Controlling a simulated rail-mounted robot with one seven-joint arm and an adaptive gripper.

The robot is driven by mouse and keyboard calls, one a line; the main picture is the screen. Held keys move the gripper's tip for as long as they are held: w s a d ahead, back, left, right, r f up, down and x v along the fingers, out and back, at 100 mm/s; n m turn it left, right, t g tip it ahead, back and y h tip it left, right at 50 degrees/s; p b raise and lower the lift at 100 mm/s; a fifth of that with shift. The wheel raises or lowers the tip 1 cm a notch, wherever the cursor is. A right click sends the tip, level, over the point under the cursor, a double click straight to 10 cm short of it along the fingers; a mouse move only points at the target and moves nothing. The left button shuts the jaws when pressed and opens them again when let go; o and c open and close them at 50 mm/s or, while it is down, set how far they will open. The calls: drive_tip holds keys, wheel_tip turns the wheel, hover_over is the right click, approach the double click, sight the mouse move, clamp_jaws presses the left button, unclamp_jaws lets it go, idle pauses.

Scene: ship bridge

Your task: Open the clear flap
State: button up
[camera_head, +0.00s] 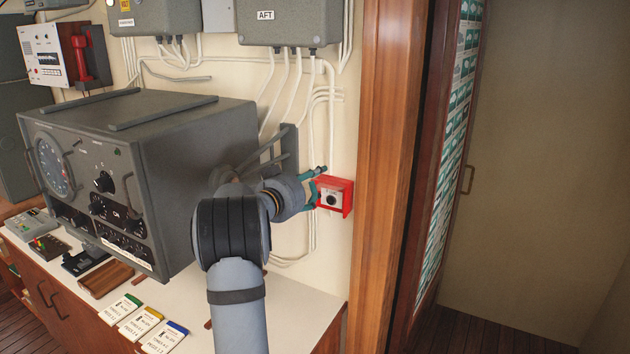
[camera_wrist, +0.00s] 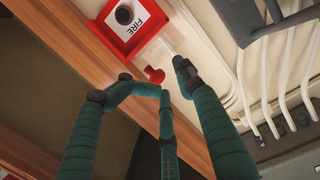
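The red fire call box (camera_head: 347,196) is fixed to the wall beside the wooden door frame. It has a white face and a round black button (camera_wrist: 124,14). In the wrist view, a faint see-through panel, seemingly the clear flap (camera_wrist: 160,47), shows beside the box's lower right edge; its exact angle is hard to tell. A small red knob-like piece (camera_wrist: 154,75) sits below the box. My gripper (camera_head: 316,183) is at the box's left side with its green fingers apart. In the wrist view, one fingertip of my gripper (camera_wrist: 174,78) is close to the see-through panel; contact cannot be told.
A large grey console (camera_head: 190,150) stands left of my arm on the white counter (camera_head: 300,290). White cables (camera_head: 331,120) run down the wall above the box. The wooden door frame (camera_head: 385,180) is close on the right.

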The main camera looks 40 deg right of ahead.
drive_tip(key=v, duration=1.2)
drive_tip(key=shift+d, duration=0.1)
drive_tip(key=shift+c, duration=0.3)
